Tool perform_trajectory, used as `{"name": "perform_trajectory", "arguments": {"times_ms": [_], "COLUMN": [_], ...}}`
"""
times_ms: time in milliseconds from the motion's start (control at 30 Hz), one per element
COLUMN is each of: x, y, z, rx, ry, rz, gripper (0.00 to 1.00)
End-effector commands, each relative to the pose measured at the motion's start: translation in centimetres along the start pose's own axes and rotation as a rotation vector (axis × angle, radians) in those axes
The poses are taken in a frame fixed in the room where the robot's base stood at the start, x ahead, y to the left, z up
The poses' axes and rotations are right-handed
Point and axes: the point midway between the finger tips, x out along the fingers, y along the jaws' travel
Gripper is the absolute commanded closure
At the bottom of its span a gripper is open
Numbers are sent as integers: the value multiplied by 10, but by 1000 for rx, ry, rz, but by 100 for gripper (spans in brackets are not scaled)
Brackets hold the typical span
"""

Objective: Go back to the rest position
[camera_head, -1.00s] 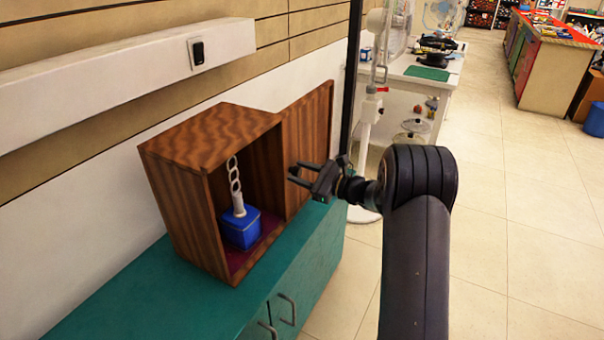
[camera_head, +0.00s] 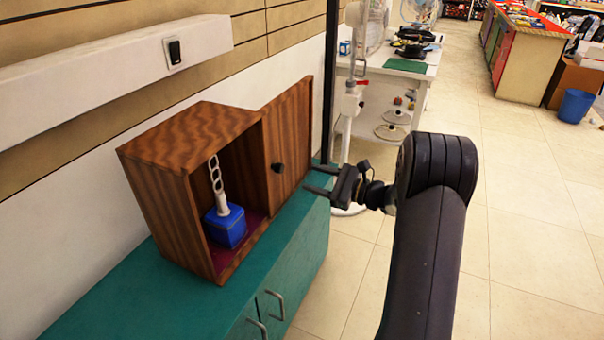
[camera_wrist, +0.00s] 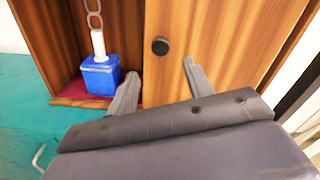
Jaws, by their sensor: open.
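My gripper (camera_head: 318,180) is open and empty in the head view. It stands to the right of a wooden box, apart from its open door. In the wrist view my gripper (camera_wrist: 160,88) has its two fingers spread, pointing toward the door (camera_wrist: 205,50) and its round dark knob (camera_wrist: 160,46). The door (camera_head: 291,135) stands swung open to the right of the box, and its knob (camera_head: 277,168) shows in the head view.
The wooden box (camera_head: 165,190) stands on a green cabinet (camera_head: 170,303). Inside is a blue block (camera_head: 225,228) with a white post and chain. A wall ledge (camera_head: 100,75) is at left. A white stand (camera_head: 349,110) and table are behind. Floor at right is clear.

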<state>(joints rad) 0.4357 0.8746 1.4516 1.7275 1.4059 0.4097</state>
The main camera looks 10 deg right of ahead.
Motion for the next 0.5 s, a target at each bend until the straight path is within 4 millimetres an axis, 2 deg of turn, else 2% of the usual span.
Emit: {"name": "perform_trajectory", "arguments": {"times_ms": [133,500], "x": [-9,-7], "y": [0,0], "z": [0,0], "rx": [0,0], "ry": [-1,-1], "rz": [-1,0], "gripper": [51,51]}}
